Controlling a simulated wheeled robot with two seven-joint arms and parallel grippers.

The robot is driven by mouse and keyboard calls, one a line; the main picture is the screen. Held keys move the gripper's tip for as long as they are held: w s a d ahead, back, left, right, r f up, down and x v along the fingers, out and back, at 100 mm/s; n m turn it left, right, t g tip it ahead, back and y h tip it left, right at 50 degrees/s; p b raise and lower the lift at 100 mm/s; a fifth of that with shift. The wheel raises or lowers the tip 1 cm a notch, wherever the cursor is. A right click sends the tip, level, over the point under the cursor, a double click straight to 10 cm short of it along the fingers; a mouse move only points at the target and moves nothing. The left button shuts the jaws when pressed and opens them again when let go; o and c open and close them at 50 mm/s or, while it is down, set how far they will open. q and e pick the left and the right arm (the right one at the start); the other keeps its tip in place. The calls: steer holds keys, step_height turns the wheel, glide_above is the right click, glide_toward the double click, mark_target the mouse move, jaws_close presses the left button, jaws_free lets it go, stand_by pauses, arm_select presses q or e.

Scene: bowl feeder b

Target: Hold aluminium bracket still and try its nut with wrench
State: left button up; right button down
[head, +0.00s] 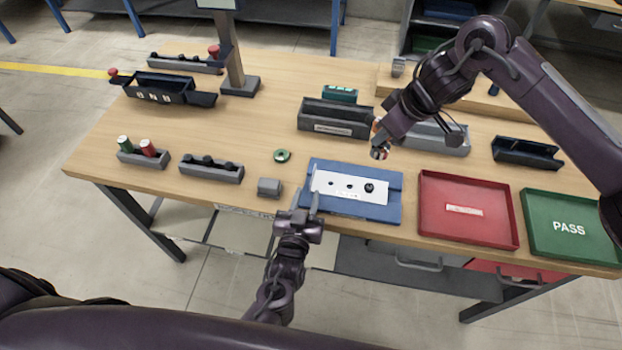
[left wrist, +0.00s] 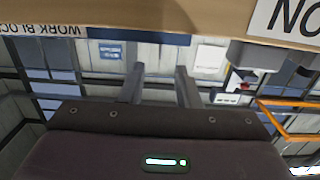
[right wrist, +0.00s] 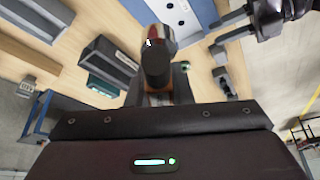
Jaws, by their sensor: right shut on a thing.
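The aluminium bracket (head: 339,190), a pale flat plate with dark holes, lies on a blue fixture (head: 385,214). A dark nut (head: 370,187) sits near its right end. My left gripper (head: 306,200) is open and empty at the front of the table, near the bracket's left end; its spread fingers also show in the left wrist view (left wrist: 160,85). My right gripper (head: 382,138) is shut on the wrench, a dark-handled tool with a red and silver end (right wrist: 156,60), raised above the table behind the bracket. The bracket shows partly in the right wrist view (right wrist: 180,10).
A red tray (head: 490,228) and a green PASS tray (head: 560,243) lie to the right. A small grey block (head: 269,187) and a green ring (head: 282,156) lie left of the fixture. Dark bins (head: 334,122) stand behind. Wood is clear at the centre left.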

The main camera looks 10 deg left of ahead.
arm_select(q)
steer(key=w, duration=0.8)
steer(key=shift+f, duration=0.25)
jaws_close()
stand_by(1.5)
